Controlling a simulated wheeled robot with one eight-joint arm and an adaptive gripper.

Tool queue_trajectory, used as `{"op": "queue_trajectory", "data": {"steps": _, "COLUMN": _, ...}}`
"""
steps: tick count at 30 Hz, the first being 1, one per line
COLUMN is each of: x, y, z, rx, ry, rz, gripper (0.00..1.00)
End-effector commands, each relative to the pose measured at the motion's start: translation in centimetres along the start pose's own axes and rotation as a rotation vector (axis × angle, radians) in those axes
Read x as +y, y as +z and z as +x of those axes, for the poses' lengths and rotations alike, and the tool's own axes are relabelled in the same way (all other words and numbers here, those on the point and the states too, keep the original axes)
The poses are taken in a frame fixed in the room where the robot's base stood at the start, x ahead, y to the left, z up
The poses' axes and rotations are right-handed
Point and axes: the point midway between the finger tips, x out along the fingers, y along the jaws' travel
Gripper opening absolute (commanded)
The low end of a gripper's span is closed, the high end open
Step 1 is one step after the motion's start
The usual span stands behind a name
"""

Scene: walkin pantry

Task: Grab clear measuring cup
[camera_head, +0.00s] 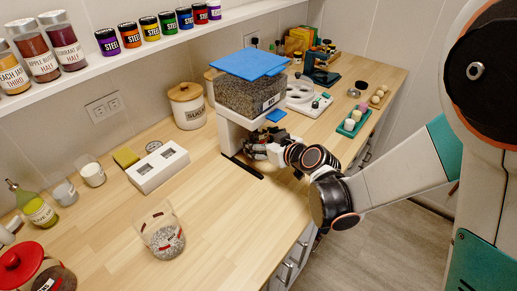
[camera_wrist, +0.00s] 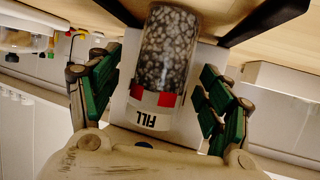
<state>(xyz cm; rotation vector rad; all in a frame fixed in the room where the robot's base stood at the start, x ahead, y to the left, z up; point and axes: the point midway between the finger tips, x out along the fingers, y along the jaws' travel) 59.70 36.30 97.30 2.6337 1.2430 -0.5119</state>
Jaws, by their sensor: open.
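A clear cup (camera_wrist: 165,55) holding grey and black pellets shows in the wrist view. It has red marks and a white "FILL" label that appears upside down. My gripper (camera_wrist: 160,88) is open, with its green-padded fingers on either side of this cup and visible gaps to it. In the head view my gripper (camera_head: 262,146) is at the dispenser stand (camera_head: 232,132), under the pellet-filled hopper (camera_head: 250,97); the cup there is mostly hidden. Another clear cup (camera_head: 162,236) with red marks and pellets stands on the counter at the front.
The blue-lidded hopper and its stand are close above and around my gripper. A white two-window box (camera_head: 158,167), sugar jar (camera_head: 187,106) and small cups stand to the left. A green tray (camera_head: 353,123) is to the right. The central counter (camera_head: 225,205) is clear.

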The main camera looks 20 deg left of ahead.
Motion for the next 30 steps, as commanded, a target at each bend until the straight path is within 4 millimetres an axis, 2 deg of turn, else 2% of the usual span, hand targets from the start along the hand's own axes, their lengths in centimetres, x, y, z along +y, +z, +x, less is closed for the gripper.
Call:
{"op": "queue_trajectory", "data": {"steps": 3, "x": 0.01, "y": 0.05, "z": 1.23, "rx": 0.000, "ry": 0.000, "rz": 0.000, "gripper": 0.72}}
{"op": "queue_trajectory", "data": {"steps": 9, "x": 0.03, "y": -0.08, "z": 1.24, "rx": 0.000, "ry": 0.000, "rz": 0.001, "gripper": 0.72}}
{"op": "queue_trajectory", "data": {"steps": 11, "x": 0.03, "y": -0.08, "z": 1.24, "rx": 0.000, "ry": 0.000, "rz": 0.001, "gripper": 0.61}}
{"op": "queue_trajectory", "data": {"steps": 16, "x": 0.03, "y": -0.07, "z": 1.23, "rx": 0.000, "ry": 0.000, "rz": 0.001, "gripper": 0.22}}
{"op": "queue_trajectory", "data": {"steps": 17, "x": 0.03, "y": -0.07, "z": 1.22, "rx": 0.000, "ry": 0.000, "rz": 0.000, "gripper": 0.18}}
{"op": "queue_trajectory", "data": {"steps": 19, "x": 0.03, "y": -0.07, "z": 1.22, "rx": 0.000, "ry": 0.000, "rz": 0.000, "gripper": 0.18}}
{"op": "queue_trajectory", "data": {"steps": 20, "x": 0.03, "y": -0.08, "z": 1.22, "rx": 0.000, "ry": 0.001, "rz": 0.001, "gripper": 0.14}}
{"op": "queue_trajectory", "data": {"steps": 30, "x": 0.03, "y": -0.26, "z": 1.21, "rx": 0.000, "ry": 0.001, "rz": 0.001, "gripper": 0.14}}
